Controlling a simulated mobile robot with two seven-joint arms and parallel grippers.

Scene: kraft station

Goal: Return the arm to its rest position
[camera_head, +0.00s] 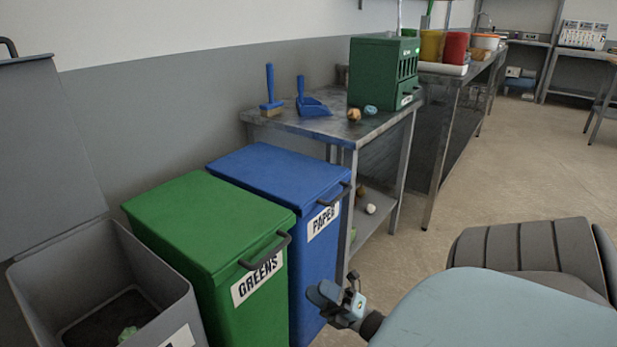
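My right gripper (334,294) is low in the middle of the view, in front of the blue bin's right side and above the floor. It is small and seen at an angle, so I cannot tell whether its fingers are open or shut. I see nothing clearly held in it. My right arm (490,310), pale blue with a dark grey ribbed part, fills the lower right. My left arm and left gripper are not in view.
An open grey bin (185,290) with a crumpled green piece inside stands left of the shut green GREENS bin (200,220) and blue PAPER bin (280,175). A metal table (335,128) bears a brush, dustpan and green crate (375,75). Floor at right is clear.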

